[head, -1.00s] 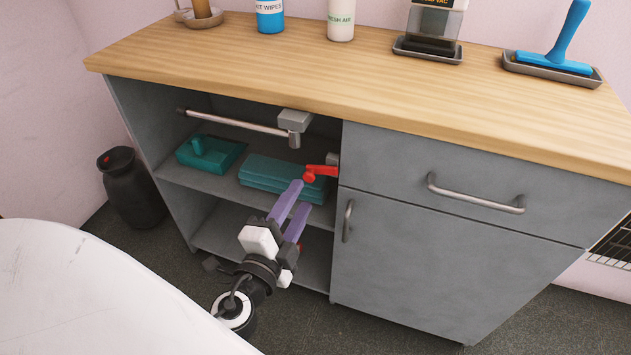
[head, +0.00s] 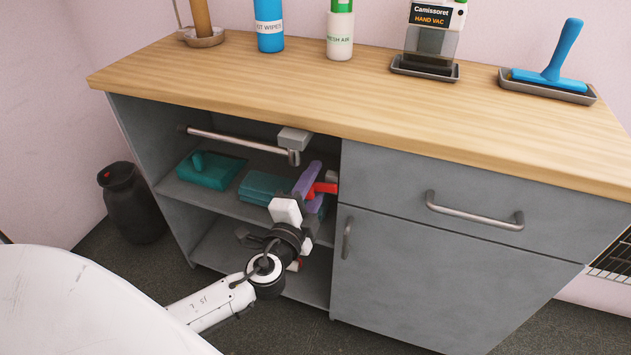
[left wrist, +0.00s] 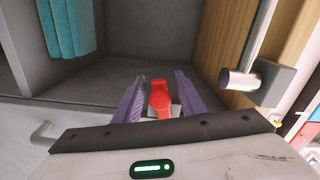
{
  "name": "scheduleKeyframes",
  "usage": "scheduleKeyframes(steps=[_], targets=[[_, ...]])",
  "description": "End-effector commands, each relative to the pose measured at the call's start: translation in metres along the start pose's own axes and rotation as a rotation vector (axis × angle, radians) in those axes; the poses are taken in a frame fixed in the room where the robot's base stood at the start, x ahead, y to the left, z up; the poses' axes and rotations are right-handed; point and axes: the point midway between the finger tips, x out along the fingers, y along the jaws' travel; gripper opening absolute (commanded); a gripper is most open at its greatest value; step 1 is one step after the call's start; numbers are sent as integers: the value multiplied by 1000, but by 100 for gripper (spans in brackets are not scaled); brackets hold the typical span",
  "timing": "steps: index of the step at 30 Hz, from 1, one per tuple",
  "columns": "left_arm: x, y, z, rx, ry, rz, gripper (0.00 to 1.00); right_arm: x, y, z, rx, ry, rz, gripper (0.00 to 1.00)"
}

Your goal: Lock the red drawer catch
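The red catch (head: 324,188) sticks out from the left side of the drawer (head: 400,175), at the edge of the open shelf bay. In the left wrist view the red catch (left wrist: 160,97) stands between the two purple fingers of my left gripper (left wrist: 160,78), with a gap visible on each side. My left gripper (head: 314,184) is open around the catch in the head view and hides part of it. The drawer front looks flush with the cabinet. My right gripper is in neither view.
A metal rail (head: 240,140) ends in a grey bracket above the gripper; the rail (left wrist: 250,50) is close on the right in the wrist view. Teal folded cloths (head: 262,186) lie beside the gripper on the shelf (head: 215,202). The drawer handle (head: 475,212) is to the right.

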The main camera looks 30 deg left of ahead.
Motion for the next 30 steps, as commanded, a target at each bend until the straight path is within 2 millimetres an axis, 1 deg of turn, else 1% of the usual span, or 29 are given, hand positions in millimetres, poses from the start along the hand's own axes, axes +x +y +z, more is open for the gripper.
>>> scheduleKeyframes(steps=[3,8,9,10,14,18,22,26,30], targets=[[0,0,0,0,0,0,37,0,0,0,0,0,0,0],[0,0,0,0,0,0,10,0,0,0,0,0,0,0],[0,0,0,0,1,0,3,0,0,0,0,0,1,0],[0,0,0,0,1,0,0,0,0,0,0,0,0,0],[0,-2,0,22,0,0,0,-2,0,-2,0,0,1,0],[0,-9,-2,145,1,0,0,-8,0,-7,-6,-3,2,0],[0,-12,-2,241,2,-1,0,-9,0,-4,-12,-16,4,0],[0,-11,-2,267,2,-2,0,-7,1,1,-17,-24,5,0],[0,-11,-2,266,2,-2,0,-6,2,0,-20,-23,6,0]])
